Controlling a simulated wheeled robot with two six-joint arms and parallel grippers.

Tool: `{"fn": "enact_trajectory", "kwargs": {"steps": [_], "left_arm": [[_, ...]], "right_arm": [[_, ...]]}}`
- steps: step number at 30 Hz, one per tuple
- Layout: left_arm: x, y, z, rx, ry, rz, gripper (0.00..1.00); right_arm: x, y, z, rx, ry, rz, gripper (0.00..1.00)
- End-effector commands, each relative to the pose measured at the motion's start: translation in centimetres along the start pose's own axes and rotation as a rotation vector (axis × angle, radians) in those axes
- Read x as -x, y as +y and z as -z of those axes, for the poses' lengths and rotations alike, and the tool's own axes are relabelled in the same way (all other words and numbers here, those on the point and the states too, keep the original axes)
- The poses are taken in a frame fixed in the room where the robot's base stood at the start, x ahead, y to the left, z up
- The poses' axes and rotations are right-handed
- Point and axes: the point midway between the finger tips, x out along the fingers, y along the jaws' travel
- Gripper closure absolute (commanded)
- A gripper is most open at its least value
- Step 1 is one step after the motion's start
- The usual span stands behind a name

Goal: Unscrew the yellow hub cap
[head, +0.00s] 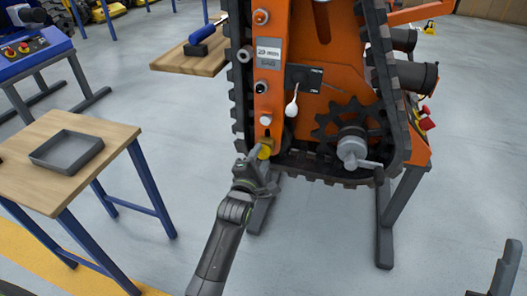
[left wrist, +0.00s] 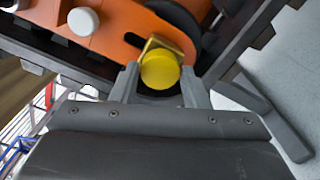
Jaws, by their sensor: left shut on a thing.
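The yellow hub cap (head: 265,149) is at the lower left of the orange tracked carrier (head: 300,60), inside the track loop. In the left wrist view the cap (left wrist: 160,69) shows as a round yellow face with a brassy angular part behind its top. My left gripper (head: 262,165) reaches it from below. Its two grey fingers stand on either side of the cap's lower part, and it is shut on the cap. Part of the cap's lower side is hidden between the fingers.
The black track (head: 240,110) runs close beside the cap. A white-knobbed lever (head: 291,109) and a toothed sprocket (head: 345,125) are up and to the right. A wooden table (head: 105,133) with a grey tray (head: 66,152) stands at left. A blue-handled tool (head: 203,34) lies on a wooden shelf.

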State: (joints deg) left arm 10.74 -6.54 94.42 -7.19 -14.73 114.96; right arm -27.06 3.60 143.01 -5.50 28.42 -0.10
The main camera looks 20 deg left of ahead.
Motion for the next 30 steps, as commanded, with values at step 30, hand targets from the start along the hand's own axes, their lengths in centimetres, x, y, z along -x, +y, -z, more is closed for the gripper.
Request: {"fn": "enact_trajectory", "kwargs": {"steps": [30], "left_arm": [[2.8, 0.0, 0.0, 0.0, 0.0, 0.001, 0.78]], "right_arm": [[-1.9, 0.4, 1.3, 0.0, 0.0, 0.0, 0.64]]}}
